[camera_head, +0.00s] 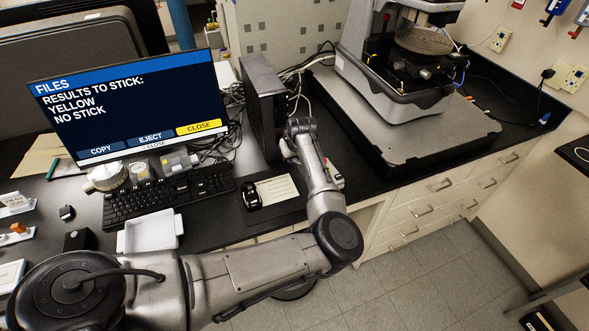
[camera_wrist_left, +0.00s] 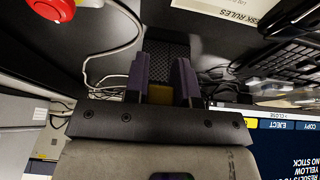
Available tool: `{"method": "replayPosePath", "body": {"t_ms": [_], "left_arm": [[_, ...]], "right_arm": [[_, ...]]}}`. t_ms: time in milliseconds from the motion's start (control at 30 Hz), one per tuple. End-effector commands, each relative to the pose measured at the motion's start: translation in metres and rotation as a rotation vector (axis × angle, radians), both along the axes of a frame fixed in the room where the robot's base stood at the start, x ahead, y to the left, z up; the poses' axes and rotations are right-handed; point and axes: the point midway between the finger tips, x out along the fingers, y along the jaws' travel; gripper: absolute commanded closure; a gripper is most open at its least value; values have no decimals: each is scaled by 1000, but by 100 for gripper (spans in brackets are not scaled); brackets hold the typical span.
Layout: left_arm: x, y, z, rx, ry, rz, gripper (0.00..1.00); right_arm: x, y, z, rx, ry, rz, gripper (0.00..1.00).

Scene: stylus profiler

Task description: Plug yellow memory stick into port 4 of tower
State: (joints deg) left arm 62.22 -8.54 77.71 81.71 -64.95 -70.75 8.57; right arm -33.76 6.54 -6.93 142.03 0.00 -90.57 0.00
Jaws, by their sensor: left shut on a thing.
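The tower (camera_head: 262,95) is a black upright case right of the monitor in the head view. My left arm reaches across, its wrist near the tower's front lower right; the fingers are hidden there. In the left wrist view my left gripper (camera_wrist_left: 161,78) has purple fingers shut on the yellow memory stick (camera_wrist_left: 160,94), of which a small yellow part shows between them. A dark mesh panel (camera_wrist_left: 166,56), probably the tower's face, lies beyond the fingertips. I cannot tell whether the stick touches it, and no port numbers are readable. My right gripper is not in view.
The monitor (camera_head: 130,104) reads "YELLOW NO STICK". A keyboard (camera_head: 165,195), a rules sheet (camera_head: 277,190) and a white tray (camera_head: 150,234) lie in front. Cables run behind the tower. The profiler (camera_head: 400,75) stands to the right. A red button (camera_wrist_left: 52,8) is near the gripper.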

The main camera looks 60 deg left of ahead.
Motion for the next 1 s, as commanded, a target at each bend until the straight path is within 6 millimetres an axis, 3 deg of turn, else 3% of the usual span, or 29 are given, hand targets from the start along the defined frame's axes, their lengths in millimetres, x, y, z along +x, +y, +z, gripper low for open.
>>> {"method": "replayPosePath", "body": {"t_ms": [33,100,300,700,967,1000], "left_arm": [[0,0,-15,0,0,0,100],[0,0,-24,0,0,0,100],[0,0,-33,0,0,0,100],[0,0,-32,0,0,0,100],[-1,1,-27,-2,2,1,100],[1,6,-32,-1,1,1,100]], "right_arm": [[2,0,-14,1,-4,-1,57],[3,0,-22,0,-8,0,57],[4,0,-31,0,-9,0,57],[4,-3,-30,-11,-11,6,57],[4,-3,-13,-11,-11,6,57],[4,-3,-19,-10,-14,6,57]]}}
